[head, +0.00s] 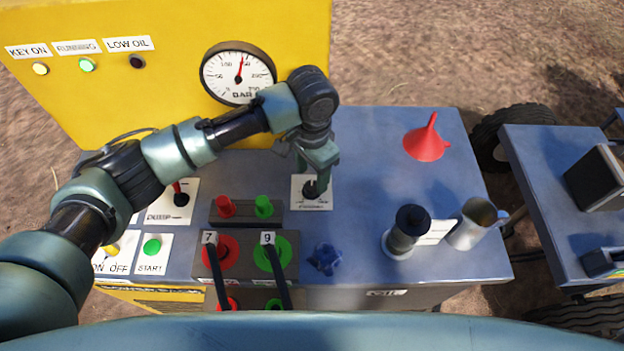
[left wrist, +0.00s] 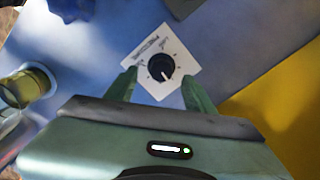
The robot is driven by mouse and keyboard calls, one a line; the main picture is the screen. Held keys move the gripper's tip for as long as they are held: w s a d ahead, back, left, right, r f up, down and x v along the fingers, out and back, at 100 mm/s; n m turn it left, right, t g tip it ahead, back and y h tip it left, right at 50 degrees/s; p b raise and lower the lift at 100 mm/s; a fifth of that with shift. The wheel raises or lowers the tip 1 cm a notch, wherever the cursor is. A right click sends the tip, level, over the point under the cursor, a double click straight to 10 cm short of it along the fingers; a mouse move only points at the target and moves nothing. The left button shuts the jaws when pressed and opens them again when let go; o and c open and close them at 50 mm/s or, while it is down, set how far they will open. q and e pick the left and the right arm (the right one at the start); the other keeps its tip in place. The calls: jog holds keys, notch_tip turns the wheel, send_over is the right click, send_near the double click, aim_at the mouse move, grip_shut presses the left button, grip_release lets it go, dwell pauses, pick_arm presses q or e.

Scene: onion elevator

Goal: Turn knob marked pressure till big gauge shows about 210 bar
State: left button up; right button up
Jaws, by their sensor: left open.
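The pressure knob (head: 311,189) is black, on a white square plate (head: 325,203) on the blue-grey bench top. In the left wrist view the knob (left wrist: 160,67) has a white pointer line and dial marks around it; its lettering is hard to read. My left gripper (head: 314,180) is directly over the knob, pointing down. Its green fingers (left wrist: 158,82) are open, one on each side of the knob, with gaps visible. The big round gauge (head: 225,88) on the yellow panel has a red needle pointing up, slightly right; the exact reading is too small to tell. My right gripper is not visible.
Red and green couplings (head: 264,206) and levers marked 7 and 9 stand left of the knob. A blue star-shaped piece (head: 325,259) lies in front.

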aim_at(312, 185)
pick_arm(q)
notch_tip(312, 185, down, 3)
jog(key=shift+w+r, duration=0.1)
jog(key=shift+w, duration=0.05)
jog(key=shift+f, duration=0.85)
grip_shut()
jog(key=shift+p, duration=0.3)
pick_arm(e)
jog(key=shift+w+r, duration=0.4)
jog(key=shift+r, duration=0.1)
